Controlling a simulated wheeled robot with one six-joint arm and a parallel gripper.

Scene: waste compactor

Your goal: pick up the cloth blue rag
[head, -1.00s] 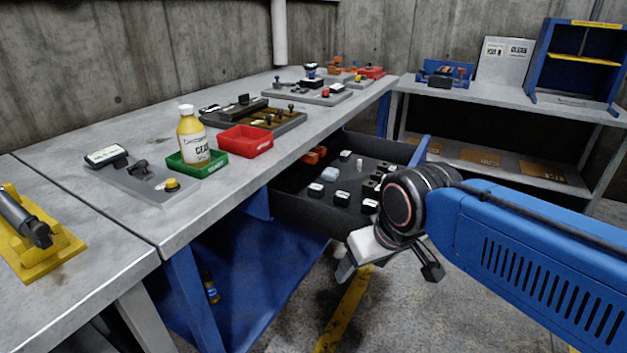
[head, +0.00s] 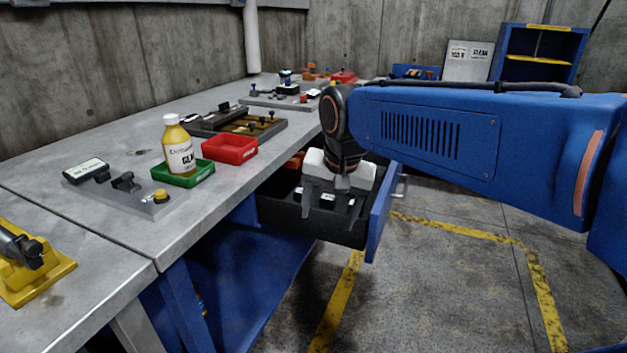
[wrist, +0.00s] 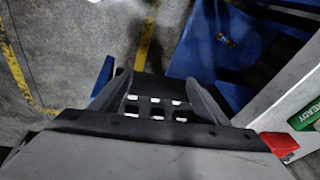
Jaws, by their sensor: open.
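I cannot make out a blue cloth rag in either view. My gripper (head: 326,208) is open and empty, pointing down over the open dark drawer (head: 290,222) under the bench. In the wrist view its two fingers (wrist: 160,80) stand apart on either side of the drawer's inside (wrist: 155,88). Several small black and white pieces lie in the drawer, partly hidden by my gripper. I cannot tell how high the fingertips are above them.
The drawer's blue front (head: 380,215) stands out over the floor. A yellow bottle (head: 180,152) sits in a green tray (head: 196,177) beside a red tray (head: 230,149) on the grey bench (head: 120,215). The marked floor at the right is clear.

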